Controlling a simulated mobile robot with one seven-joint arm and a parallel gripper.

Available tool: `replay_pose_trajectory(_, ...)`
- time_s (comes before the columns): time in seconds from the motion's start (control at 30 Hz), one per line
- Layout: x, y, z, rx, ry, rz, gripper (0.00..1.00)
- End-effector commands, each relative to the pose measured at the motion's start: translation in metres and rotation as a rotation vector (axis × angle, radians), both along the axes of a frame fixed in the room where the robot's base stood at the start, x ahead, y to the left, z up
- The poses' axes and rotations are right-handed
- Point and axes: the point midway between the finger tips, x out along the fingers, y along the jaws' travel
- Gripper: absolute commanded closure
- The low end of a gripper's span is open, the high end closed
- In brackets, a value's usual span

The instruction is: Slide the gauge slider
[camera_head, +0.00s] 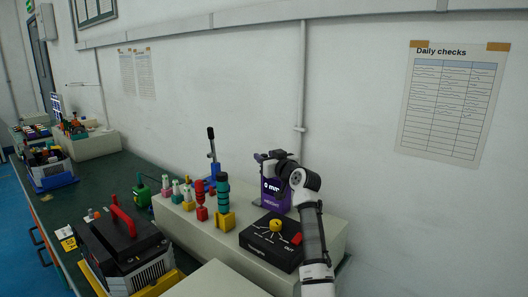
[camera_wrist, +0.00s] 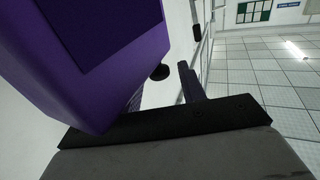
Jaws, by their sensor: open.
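The gauge is an upright purple block (camera_head: 275,194) marked "HEIGHT", standing on the pale bench box against the wall. In the wrist view its purple body (camera_wrist: 95,45) fills the upper left, very close to the camera. A small black round knob (camera_wrist: 160,72) shows beside its edge; I cannot tell for sure that it is the slider. My gripper (camera_head: 262,157) is at the top of the gauge, partly hidden by my wrist. It is open, with a dark finger (camera_wrist: 190,82) right of the knob. I cannot tell whether it touches the gauge.
A black box with a yellow knob (camera_head: 275,225) stands in front of the gauge. Left of it are a green-and-yellow post (camera_head: 223,205), red and pale pegs, and a blue lever clamp (camera_head: 213,160). A black case with a red handle (camera_head: 122,220) stands front left.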

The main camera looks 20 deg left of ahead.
Motion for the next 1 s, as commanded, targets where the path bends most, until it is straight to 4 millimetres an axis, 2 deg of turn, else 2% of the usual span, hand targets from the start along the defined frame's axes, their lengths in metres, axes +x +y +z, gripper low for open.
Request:
replay_pose_trajectory(0.2,0.0111,0.0122,0.0005,-0.001,0.001,0.0,0.6)
replay_pose_trajectory(0.57,0.0129,0.0143,-0.0001,0.001,-0.001,-0.001,0.6)
replay_pose_trajectory(0.87,0.013,0.014,-0.0002,0.0,0.0,-0.001,0.99)
replay_pose_trajectory(1.0,0.013,0.014,-0.0003,0.0,0.0,-0.001,1.0)
